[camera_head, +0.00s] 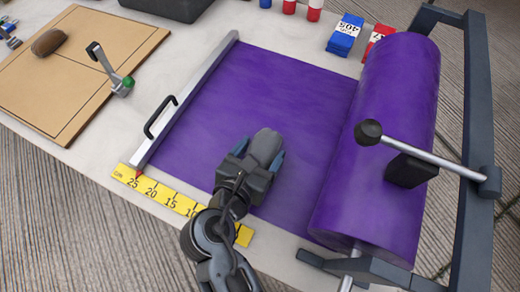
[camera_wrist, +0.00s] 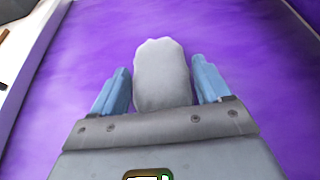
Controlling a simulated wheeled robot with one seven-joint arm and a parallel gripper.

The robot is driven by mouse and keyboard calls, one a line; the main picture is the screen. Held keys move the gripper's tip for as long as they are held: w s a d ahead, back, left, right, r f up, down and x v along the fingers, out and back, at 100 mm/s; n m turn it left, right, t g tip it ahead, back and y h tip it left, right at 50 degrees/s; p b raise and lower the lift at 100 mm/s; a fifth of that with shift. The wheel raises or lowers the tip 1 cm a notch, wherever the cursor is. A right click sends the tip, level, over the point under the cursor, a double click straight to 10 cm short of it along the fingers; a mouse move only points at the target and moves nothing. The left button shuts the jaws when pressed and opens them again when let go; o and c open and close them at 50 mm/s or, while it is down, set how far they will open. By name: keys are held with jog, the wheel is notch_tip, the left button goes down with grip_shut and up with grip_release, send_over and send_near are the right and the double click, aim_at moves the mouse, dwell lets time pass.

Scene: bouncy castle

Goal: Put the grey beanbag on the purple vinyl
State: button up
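The grey beanbag (camera_head: 266,146) is a rounded, light grey lump over the purple vinyl (camera_head: 285,95), near the vinyl's front edge. In the wrist view the beanbag (camera_wrist: 162,75) sits between the two blue fingers of my gripper (camera_wrist: 162,88). I cannot tell whether the beanbag's underside touches the sheet. The vinyl lies flat on the table and runs to a thick purple roll (camera_head: 385,130) at the right.
A metal bar with a black handle (camera_head: 160,117) crosses the vinyl's left edge. A yellow ruler (camera_head: 172,200) lies in front. A tan board (camera_head: 75,65) with a brown lump (camera_head: 48,42) is at left. Blue (camera_head: 345,35) and red packets stand behind. The roll's dark frame (camera_head: 480,120) blocks the right.

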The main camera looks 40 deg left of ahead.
jog(key=o, duration=0.3)
jog(key=shift+r, duration=0.25)
jog(key=v, duration=1.2)
